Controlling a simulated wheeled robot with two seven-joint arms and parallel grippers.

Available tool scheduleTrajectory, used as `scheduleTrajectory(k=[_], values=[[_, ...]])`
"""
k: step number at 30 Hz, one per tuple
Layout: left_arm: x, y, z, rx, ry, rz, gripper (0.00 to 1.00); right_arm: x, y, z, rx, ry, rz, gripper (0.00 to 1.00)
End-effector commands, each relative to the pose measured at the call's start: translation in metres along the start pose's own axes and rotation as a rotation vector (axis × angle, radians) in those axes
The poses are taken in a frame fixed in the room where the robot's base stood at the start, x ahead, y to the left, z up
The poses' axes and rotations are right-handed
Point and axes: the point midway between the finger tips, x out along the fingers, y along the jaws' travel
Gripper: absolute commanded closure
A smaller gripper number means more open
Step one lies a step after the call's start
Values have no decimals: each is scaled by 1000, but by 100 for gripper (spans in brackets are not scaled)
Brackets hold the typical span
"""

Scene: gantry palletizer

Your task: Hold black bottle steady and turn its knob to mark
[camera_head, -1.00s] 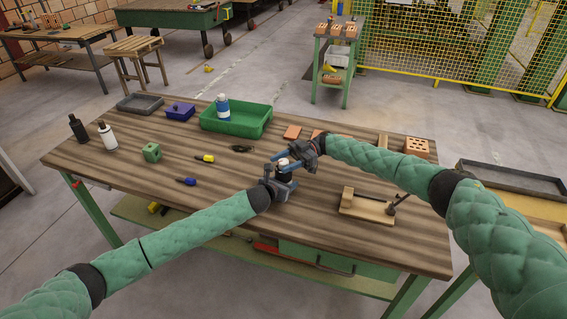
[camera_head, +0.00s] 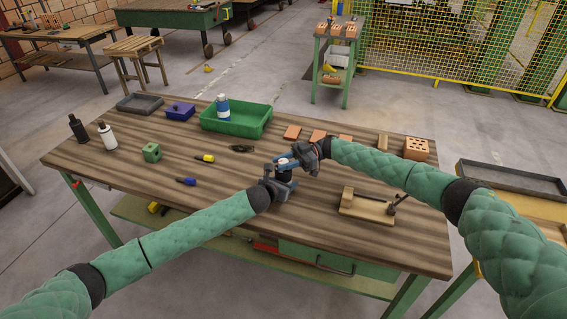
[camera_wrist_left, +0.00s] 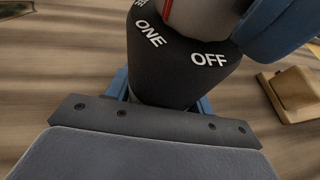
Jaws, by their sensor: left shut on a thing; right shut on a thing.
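The black bottle (camera_wrist_left: 165,72) stands upright in my left gripper (camera_head: 284,180), whose blue fingers close around its sides. In the left wrist view, white words ONE and OFF show on its shoulder, with another mark partly cut off at the left. My right gripper (camera_head: 287,163) is shut on the knob from above and the right. Its blue finger (camera_wrist_left: 285,22) shows in the left wrist view. The grippers mostly hide the bottle in the head view.
A wooden fixture (camera_head: 367,208) stands right of the bottle. A green tray (camera_head: 250,128) holds a blue-and-white bottle. Another black bottle (camera_head: 78,129) and a white bottle (camera_head: 107,137) stand at the left.

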Motion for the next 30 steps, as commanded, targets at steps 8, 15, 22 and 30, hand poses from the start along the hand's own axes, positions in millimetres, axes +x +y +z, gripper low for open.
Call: scheduleTrajectory(k=[8,15,22,30], values=[[0,-2,0,0,-1,-3,78,0,-3,2,1,2,242,91],[0,-2,0,0,-1,-3,78,2,-3,2,-1,3,469,91],[0,-3,0,0,-1,-4,78,2,-2,1,-3,3,681,91],[0,-3,0,0,-1,-4,78,2,-1,0,-4,4,879,91]])
